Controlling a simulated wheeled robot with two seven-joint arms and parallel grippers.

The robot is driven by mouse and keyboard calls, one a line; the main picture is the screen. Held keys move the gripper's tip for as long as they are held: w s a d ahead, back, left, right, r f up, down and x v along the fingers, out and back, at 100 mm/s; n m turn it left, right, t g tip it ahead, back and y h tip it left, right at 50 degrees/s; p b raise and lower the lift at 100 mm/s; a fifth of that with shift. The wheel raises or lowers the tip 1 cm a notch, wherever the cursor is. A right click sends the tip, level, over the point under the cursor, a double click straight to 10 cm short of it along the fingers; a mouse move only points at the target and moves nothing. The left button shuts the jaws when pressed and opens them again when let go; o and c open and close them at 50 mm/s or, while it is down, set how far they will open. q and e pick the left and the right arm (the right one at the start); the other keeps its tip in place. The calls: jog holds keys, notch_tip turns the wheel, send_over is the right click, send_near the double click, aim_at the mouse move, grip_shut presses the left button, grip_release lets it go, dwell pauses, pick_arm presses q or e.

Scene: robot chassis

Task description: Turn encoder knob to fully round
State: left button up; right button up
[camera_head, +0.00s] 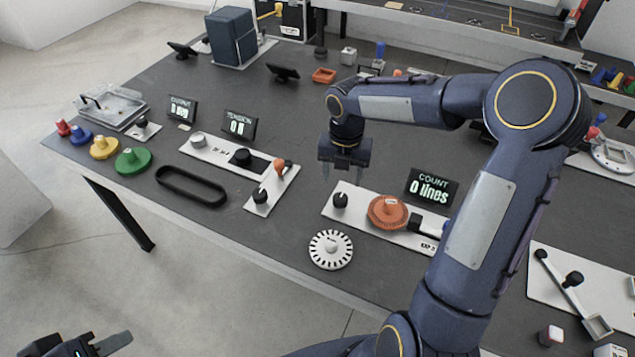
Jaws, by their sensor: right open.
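A white board (358,215) bears a black knob (340,200), an orange disc (388,210) and a black block beside the disc. A display (431,187) behind it reads "COUNT 0 lines". I cannot tell for sure which of these parts is the encoder knob. My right gripper (341,174) points down just above and behind the black knob, open and empty, apart from it. My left gripper (110,343) is at the bottom left corner, off the table; its finger opening is unclear.
A white slotted disc (331,250) lies in front of the board. To the left are another white board (205,148) with knobs, a black belt loop (190,186) and coloured round pieces (133,160). My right arm covers the table's right middle. A lever board (560,285) lies at right.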

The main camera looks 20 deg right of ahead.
aim_at(341, 196)
notch_tip(341, 196, down, 8)
jog(key=shift+r, duration=0.15)
dwell(0.3)
jog(key=shift+c, duration=0.4)
jog(key=c, duration=0.9)
jog(key=shift+m, duration=0.3)
